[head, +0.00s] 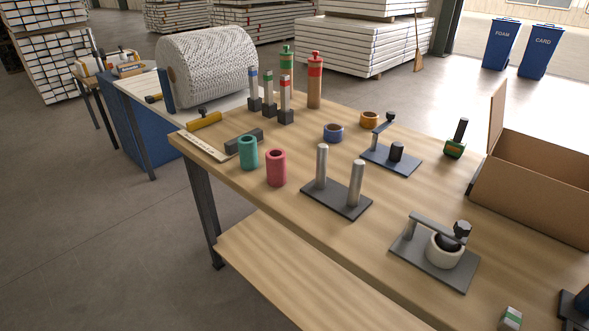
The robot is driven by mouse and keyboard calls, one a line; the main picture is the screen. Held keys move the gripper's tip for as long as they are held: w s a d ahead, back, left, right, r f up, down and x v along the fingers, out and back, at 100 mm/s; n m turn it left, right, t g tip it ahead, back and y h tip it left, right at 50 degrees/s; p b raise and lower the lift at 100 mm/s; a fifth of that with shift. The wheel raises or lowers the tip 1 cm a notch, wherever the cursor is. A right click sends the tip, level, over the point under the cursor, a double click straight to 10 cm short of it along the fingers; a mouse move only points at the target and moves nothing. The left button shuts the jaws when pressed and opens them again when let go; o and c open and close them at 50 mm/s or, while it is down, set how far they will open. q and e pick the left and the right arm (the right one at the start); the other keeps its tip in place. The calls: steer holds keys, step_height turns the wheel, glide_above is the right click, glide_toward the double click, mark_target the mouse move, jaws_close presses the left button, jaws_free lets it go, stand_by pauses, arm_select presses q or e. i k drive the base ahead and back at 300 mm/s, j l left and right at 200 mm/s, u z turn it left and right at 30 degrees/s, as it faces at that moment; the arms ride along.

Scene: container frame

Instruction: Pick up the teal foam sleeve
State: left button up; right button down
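The teal foam sleeve (248,154) stands upright on the wooden table near its left front edge. It is a short hollow cylinder with a dark opening on top. A pink-red sleeve (276,168) stands just to its right, with a narrow gap between them. A dark grey block (244,140) lies close behind the teal sleeve and is partly hidden by it. Neither of my grippers shows in the head view.
A plate with two metal posts (337,192) stands right of the sleeves. Behind are a blue tape roll (333,132), a clamp fixture (392,156) and several coloured-top posts (270,100). A cardboard box (535,185) and a grey fixture (436,252) stand at right.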

mark_target(248, 148)
steer(key=i+j+z, duration=0.15)
steer(key=z, duration=0.2)
steer(key=i+j+z, duration=0.15)
steer(key=z, duration=0.15)
steer(key=i+j+z, duration=0.1)
steer(key=j+z, duration=0.25)
